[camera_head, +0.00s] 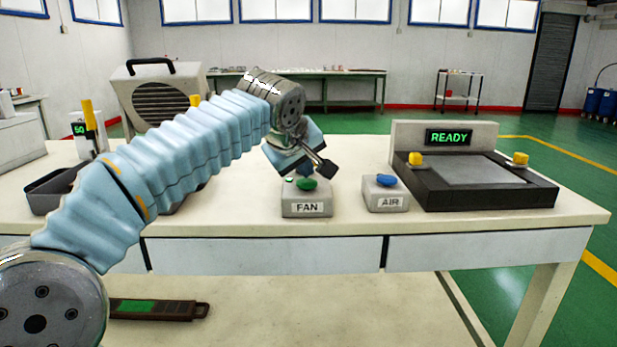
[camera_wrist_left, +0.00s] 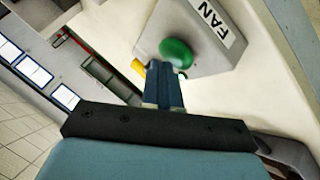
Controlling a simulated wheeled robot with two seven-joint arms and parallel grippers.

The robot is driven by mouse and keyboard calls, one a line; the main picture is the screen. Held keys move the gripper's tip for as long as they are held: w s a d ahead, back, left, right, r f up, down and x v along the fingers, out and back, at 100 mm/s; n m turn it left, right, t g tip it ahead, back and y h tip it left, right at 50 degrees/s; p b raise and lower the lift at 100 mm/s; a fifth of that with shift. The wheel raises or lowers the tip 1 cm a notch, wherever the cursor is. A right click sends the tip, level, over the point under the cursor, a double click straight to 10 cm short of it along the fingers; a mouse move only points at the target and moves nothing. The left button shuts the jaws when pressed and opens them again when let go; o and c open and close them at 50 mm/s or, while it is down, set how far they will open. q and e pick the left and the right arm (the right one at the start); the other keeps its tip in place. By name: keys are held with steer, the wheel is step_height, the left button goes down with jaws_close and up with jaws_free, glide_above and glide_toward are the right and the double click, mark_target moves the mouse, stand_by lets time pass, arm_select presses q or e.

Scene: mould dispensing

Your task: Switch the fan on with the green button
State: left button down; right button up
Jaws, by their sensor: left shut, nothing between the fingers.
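The grey FAN box (camera_head: 307,209) stands near the table's front edge with a domed green button (camera_head: 307,184) on top. The fan (camera_head: 160,103), a grey housing with a grille and black handle, stands at the back left, partly hidden by my left arm. My left gripper (camera_head: 304,173) is shut and empty, pointing down just above and behind the green button. In the left wrist view the shut blue fingers (camera_wrist_left: 163,80) end close beside the green button (camera_wrist_left: 177,52); I cannot tell whether they touch it. My right gripper is out of view.
The AIR box (camera_head: 386,202) with a blue button stands just right of the FAN box. Further right is a dark press (camera_head: 478,195) with yellow knobs and a READY display (camera_head: 449,137). A dark tray (camera_head: 47,200) lies at the left, partly behind my arm.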

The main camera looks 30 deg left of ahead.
mark_target(305, 182)
arm_select(q)
step_height(305, 182, up, 6)
steer(key=p, duration=0.5)
steer(key=shift+r, duration=0.15)
